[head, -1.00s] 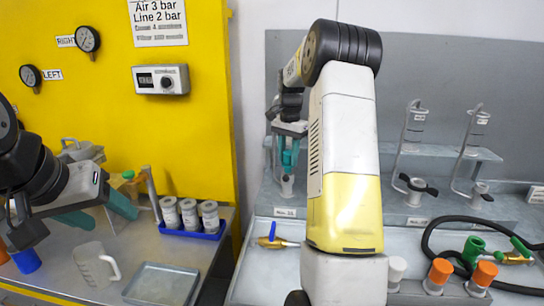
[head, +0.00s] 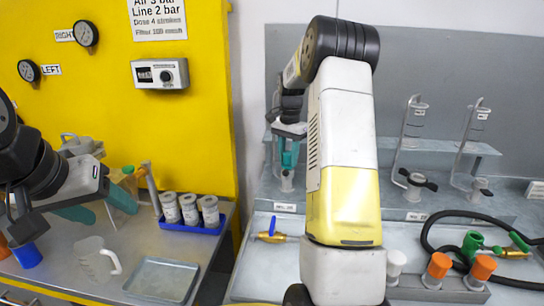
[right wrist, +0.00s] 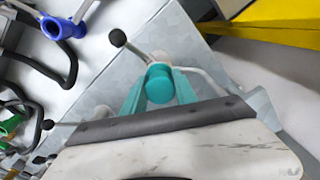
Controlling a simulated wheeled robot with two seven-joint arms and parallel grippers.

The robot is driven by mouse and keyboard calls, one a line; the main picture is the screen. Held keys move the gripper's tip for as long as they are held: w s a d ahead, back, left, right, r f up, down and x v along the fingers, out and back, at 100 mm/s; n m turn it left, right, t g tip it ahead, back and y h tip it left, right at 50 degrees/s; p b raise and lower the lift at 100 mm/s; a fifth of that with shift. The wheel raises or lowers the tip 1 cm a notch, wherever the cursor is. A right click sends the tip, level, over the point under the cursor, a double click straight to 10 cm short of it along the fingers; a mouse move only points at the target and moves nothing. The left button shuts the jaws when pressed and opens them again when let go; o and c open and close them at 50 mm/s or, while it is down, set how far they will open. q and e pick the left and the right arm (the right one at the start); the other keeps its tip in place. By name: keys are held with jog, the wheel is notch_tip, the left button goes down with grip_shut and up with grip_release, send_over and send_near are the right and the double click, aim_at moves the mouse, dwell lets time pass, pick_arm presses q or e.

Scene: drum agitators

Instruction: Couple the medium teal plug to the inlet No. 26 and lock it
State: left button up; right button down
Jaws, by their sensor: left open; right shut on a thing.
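My right gripper (head: 287,157) is shut on a teal plug (right wrist: 160,84), which shows as a teal cylinder between its fingers in the right wrist view. In the head view it hangs over the leftmost fitting (head: 287,181) on the grey bench. A pale fitting with a black ball-ended lever (right wrist: 118,38) lies just beyond the plug in the right wrist view. I cannot tell whether plug and fitting touch. The label (head: 285,207) below that fitting is too small to read surely. My left gripper (head: 98,205) is open and empty above the left table.
Two more fittings with black handles (head: 416,180) (head: 481,188) stand on the bench to the right. A blue-handled brass valve (head: 272,236), orange-capped parts (head: 438,266) and a black hose (head: 428,232) lie in front. The left table holds a jug (head: 92,258), tray (head: 163,279) and blue rack (head: 192,227).

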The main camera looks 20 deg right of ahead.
jog(key=shift+f, duration=0.35)
dwell(0.3)
jog(key=c, duration=0.9)
grip_release()
jog(key=shift+r, duration=3.95)
